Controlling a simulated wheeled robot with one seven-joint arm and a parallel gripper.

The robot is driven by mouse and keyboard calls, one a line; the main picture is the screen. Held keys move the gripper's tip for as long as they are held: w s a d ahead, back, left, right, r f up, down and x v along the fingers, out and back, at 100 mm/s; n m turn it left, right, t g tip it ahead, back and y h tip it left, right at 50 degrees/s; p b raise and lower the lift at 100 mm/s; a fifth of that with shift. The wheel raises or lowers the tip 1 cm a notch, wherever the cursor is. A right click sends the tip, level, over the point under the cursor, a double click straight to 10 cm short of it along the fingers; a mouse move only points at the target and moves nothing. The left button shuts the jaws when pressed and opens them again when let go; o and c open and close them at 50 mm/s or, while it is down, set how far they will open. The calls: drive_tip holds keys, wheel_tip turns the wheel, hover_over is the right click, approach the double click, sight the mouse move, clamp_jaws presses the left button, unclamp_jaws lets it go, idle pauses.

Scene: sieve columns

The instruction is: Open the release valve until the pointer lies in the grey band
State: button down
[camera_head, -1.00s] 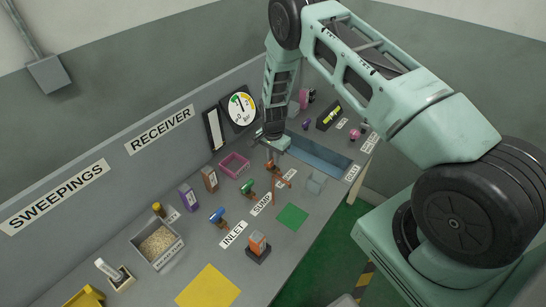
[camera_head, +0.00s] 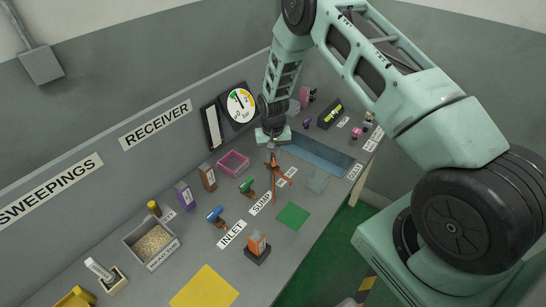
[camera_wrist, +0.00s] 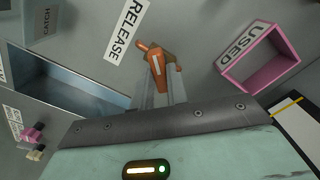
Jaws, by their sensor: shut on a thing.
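The release valve has an orange handle (camera_head: 274,166) and stands on the bench by its label. In the wrist view the orange handle (camera_wrist: 156,63) lies between the two grey fingers, beside the RELEASE label (camera_wrist: 126,30). My gripper (camera_head: 272,149) comes down from above and is shut on this handle; the fingers (camera_wrist: 163,85) partly hide the valve body. The round gauge (camera_head: 240,104) on the back panel has a white face with green and yellow bands and a dark pointer near upright. The grey band is too small to make out.
A blue-handled valve (camera_head: 215,214) and a green-handled valve (camera_head: 246,185) stand to the left. A pink USED bin (camera_head: 233,162) is behind them. A blue-grey trough (camera_head: 320,156) lies to the right, with a clear block (camera_head: 317,181) in front. A green mat (camera_head: 293,216) lies nearer.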

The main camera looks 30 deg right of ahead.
sight(273, 157)
drive_tip(key=n+b, duration=0.1)
drive_tip(key=n, duration=0.3)
drive_tip(key=shift+n, duration=0.3)
drive_tip(key=shift+n+b, duration=0.3)
drive_tip(key=shift+n, duration=1.3)
drive_tip(key=c, duration=1.4)
unclamp_jaws()
wheel_tip(273, 157, up, 18)
drive_tip(key=shift+f+b, duration=0.25)
drive_tip(key=shift+b, duration=0.25)
